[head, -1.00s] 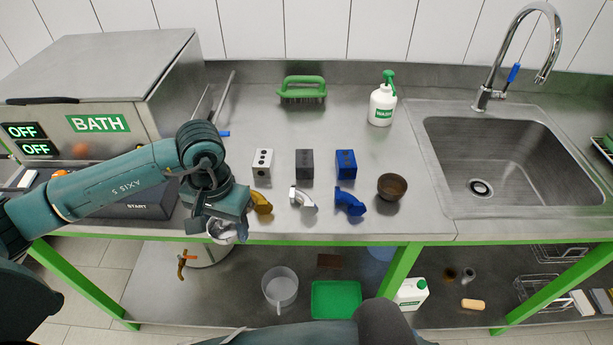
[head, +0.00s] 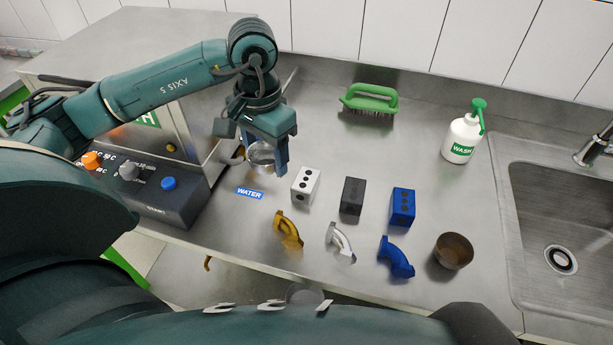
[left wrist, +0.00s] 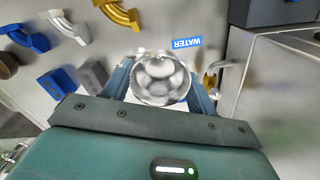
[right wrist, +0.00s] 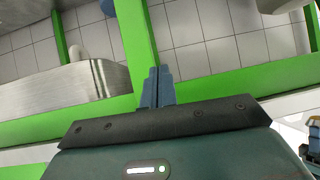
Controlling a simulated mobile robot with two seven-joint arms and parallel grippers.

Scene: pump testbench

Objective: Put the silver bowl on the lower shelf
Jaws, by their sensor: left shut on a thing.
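The silver bowl (head: 260,155) is in my left gripper (head: 264,164), at the counter's left part beside the blue WATER label (head: 249,193). In the left wrist view the bowl (left wrist: 160,78) sits between the two fingers of my left gripper (left wrist: 160,88), which are shut on it. I cannot tell whether the bowl touches the counter. The lower shelf (head: 232,274) shows only as a strip under the counter's front edge; my body hides most of it. My right gripper (right wrist: 157,76) is shut and empty, near green frame bars.
On the counter stand a white block (head: 305,186), a dark block (head: 352,196), a blue block (head: 403,207), several pipe elbows, a brown bowl (head: 453,251), a green brush (head: 369,103) and a wash bottle (head: 463,135). The control box (head: 165,195) is left, the sink (head: 560,215) right.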

